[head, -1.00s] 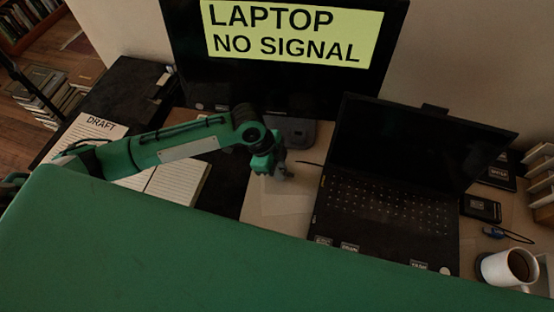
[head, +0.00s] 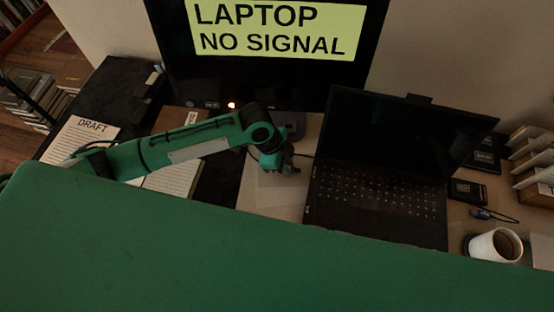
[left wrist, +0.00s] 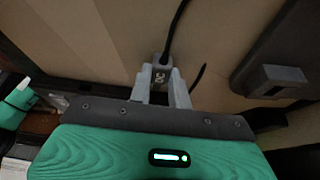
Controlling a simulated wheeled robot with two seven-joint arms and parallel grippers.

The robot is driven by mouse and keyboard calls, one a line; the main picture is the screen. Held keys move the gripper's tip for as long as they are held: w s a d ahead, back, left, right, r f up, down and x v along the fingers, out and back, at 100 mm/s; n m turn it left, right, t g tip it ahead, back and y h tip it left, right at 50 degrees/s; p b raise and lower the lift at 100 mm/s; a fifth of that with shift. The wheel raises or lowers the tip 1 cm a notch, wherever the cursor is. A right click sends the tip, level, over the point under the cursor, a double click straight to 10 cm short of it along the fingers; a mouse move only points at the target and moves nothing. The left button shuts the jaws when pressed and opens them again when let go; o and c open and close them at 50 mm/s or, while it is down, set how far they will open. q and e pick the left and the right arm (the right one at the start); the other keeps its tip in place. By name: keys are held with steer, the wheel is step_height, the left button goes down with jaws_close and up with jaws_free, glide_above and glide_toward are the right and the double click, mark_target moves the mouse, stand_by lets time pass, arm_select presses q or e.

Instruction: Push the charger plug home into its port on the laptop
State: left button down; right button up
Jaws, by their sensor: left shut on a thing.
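The open black laptop (head: 375,205) stands right of my left gripper (head: 289,164) in the head view. My left gripper is just off the laptop's left edge, above the pale desk mat; a small gap shows between them. In the left wrist view, my left gripper (left wrist: 164,92) is shut on a grey plug marked DC (left wrist: 161,76), with a black cable running up from it. The port on the laptop cannot be made out.
The monitor (head: 270,85) reading LAPTOP NO SIGNAL stands behind. A white mug (head: 493,246) is at the right, near a small black box (head: 468,192). A notebook (head: 172,180) lies under my left arm. My green body hides the near desk.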

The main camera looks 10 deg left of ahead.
mark_target(308, 175)
arm_select(q)
steer(key=shift+d, duration=0.85)
arm_select(e)
steer(key=shift+s+r, duration=0.15)
steer(key=shift+s, duration=0.15)
arm_select(q)
steer(key=shift+p, duration=0.7)
arm_select(e)
steer(key=shift+w+r, duration=0.1)
steer(key=shift+r, duration=0.45)
arm_select(q)
steer(key=shift+p, duration=0.3)
arm_select(e)
steer(key=shift+r, duration=0.3)
arm_select(q)
steer(key=shift+p, duration=0.35)
arm_select(e)
steer(key=shift+r, duration=0.35)
arm_select(q)
steer(key=shift+d+p, duration=0.5)
steer(key=shift+d, duration=1.15)
arm_select(e)
steer(key=shift+r, duration=0.55)
arm_select(q)
steer(key=c, duration=1.2)
jaws_free()
steer(key=shift+c, duration=0.2)
